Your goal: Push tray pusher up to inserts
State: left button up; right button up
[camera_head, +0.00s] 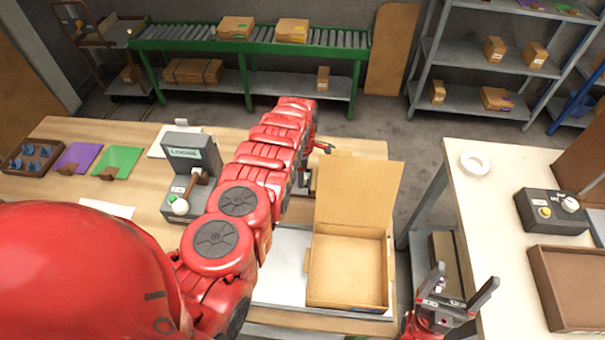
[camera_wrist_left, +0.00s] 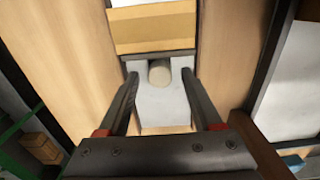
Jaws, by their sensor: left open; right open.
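A tan block or strip (camera_wrist_left: 153,33), perhaps the inserts, lies beyond the plate. In the head view my left arm reaches over the wooden table (camera_head: 90,133) and hides most of this spot. My right gripper (camera_head: 462,281) is open and empty, between the two tables.
An open cardboard box (camera_head: 347,268) stands right of my left arm. A grey device with a green button (camera_head: 180,206) stands left of it. Purple and green sheets (camera_head: 120,161) lie further left. The right table (camera_head: 500,190) holds a tape roll, a control box and a brown tray (camera_head: 570,285).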

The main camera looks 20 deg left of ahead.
pick_arm(q)
jog(key=shift+w+r, duration=0.1)
jog(key=shift+r, duration=0.6)
notch_tip(320, 180, up, 16)
jog(key=p, duration=0.2)
